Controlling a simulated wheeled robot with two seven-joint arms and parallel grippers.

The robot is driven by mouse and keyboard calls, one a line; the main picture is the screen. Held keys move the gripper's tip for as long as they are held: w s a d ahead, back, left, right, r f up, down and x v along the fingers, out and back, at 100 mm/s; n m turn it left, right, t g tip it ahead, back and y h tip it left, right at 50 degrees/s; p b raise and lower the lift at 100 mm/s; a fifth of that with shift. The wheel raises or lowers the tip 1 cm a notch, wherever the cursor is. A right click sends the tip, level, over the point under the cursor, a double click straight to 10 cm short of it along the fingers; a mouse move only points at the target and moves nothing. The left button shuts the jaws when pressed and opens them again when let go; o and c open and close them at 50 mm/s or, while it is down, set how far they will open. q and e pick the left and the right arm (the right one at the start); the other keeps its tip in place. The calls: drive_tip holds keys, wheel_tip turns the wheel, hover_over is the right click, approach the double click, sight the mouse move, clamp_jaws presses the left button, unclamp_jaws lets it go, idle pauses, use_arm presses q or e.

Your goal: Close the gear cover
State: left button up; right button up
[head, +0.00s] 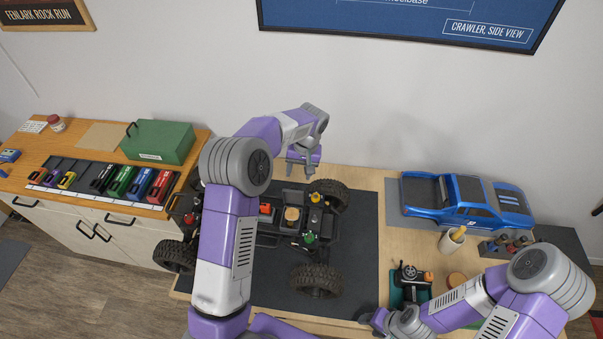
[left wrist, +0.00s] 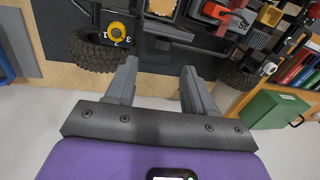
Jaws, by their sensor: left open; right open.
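The crawler chassis (head: 275,238), with its body off and big black tyres, sits on a dark mat. My right gripper (head: 374,318) is by the table's front edge, open and away from the chassis. My left arm hides part of the chassis.
A blue truck body (head: 468,198) lies on a grey mat at the right. A green tray (head: 410,290) with a black part, a cup (head: 452,240) and a dark rack (head: 505,246) stand near it. A green box (head: 158,142) and coloured batteries (head: 130,181) are on the left cabinet.

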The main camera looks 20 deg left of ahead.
sight(294, 195)
use_arm(q)
drive_tip(key=f, duration=0.4)
drive_tip(key=s+a+f, duration=0.1)
drive_tip(key=f, duration=0.1)
drive_tip(key=shift+f+p, duration=0.35)
clamp_jaws()
